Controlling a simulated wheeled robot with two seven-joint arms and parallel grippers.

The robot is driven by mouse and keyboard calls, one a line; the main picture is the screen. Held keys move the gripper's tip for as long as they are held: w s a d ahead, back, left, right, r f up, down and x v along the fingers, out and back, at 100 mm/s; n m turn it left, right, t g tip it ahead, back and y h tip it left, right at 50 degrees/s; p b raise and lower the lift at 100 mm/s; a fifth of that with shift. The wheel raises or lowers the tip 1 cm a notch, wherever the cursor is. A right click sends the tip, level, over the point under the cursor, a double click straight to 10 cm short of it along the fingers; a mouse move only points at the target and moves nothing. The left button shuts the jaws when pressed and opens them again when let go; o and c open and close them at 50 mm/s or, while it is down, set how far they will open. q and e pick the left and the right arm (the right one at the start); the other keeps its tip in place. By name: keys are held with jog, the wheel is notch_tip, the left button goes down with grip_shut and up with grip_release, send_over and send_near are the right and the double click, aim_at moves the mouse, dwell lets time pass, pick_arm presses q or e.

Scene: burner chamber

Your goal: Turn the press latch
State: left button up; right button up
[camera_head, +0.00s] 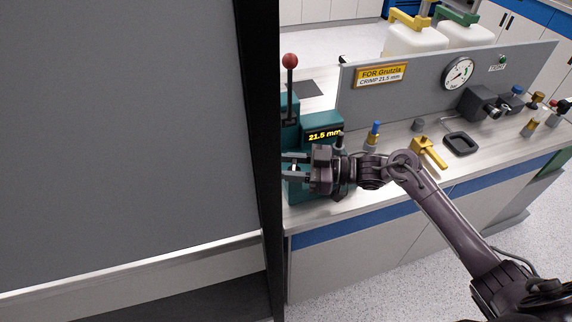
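The teal press (322,121) stands at the left end of the bench, partly hidden by a dark upright panel. It has a lever with a red ball knob (290,61) and a display reading 21.5 mm (324,135). My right gripper (291,166) is in front of the press's lower part, fingers pointing left and apart, one above the other. A small pale bit shows between the fingers; I cannot tell whether they touch it. The latch itself is not clearly visible; the gripper covers that area. My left gripper is not in view.
A dark upright post (261,120) and a large grey panel (120,120) fill the left. On the bench are a blue-topped fitting (374,133), a yellow clamp-like part (428,152) and a black tray (461,136). A gauge (458,74) is on the backboard.

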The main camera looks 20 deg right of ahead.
jog(key=shift+r+m+t+p, duration=0.15)
jog(key=shift+m+t+p, duration=0.25)
jog(key=shift+t+p, duration=0.3)
jog(key=m+t+h+p, duration=0.1)
jog(key=t+p, duration=0.1)
jog(key=m+t+h+p, duration=0.3)
jog(key=h+p, duration=0.1)
jog(key=shift+w+d+m+t, duration=0.2)
jog(key=shift+w+m+t, duration=0.05)
jog(key=shift+m+t, duration=0.15)
jog(key=shift+m+t+h+p, duration=0.3)
jog(key=shift+m+t+h, duration=0.1)
jog(key=shift+h, duration=0.1)
jog(key=m+t+h, duration=0.1)
jog(key=m+h+p, duration=0.1)
jog(key=h, duration=0.1)
jog(key=m+t+h, duration=0.1)
jog(key=shift+w+d+m+t+h, duration=0.25)
jog(key=shift+d+m+t+h, duration=0.2)
jog(key=shift+m+t+h, duration=0.1)
jog(key=shift+m+h, duration=0.9)
jog(key=shift+d+m+t+h, duration=0.2)
jog(key=shift+m+h, duration=0.35)
jog(key=shift+h, duration=1.1)
jog(key=shift+w, duration=0.1)
jog(key=o, duration=1)
